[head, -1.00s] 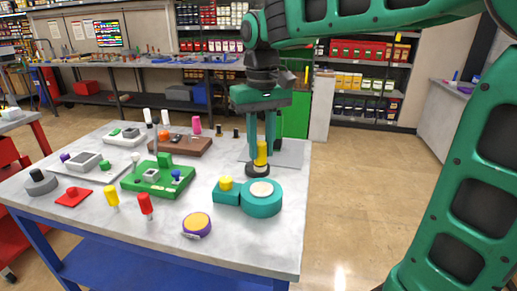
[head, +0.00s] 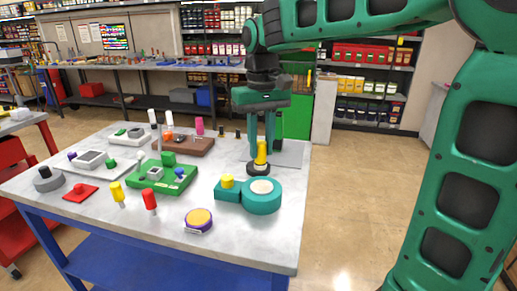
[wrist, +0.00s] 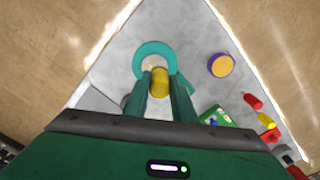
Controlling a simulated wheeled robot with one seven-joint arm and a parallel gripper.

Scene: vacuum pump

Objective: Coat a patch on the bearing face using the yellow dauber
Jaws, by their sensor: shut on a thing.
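The yellow dauber (head: 262,152) is between the fingers of my gripper (head: 262,150), which is shut on it. It leans slightly, with a dark round base (head: 258,169) at its lower end; I cannot tell whether base and dauber are separate. In the wrist view the dauber (wrist: 160,83) shows between the fingers, at the near edge of the teal round housing. That housing (head: 262,202) has a pale round top face (head: 262,187), likely the bearing face. In the head view it stands in front of my gripper. No coated patch can be made out on it.
A teal block with a yellow knob (head: 227,182) adjoins the housing. A purple-rimmed orange disc (head: 199,217) lies near the front edge. Yellow (head: 117,191) and red (head: 149,200) pegs, a green fixture (head: 160,180) and a brown block (head: 187,146) stand to the left.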

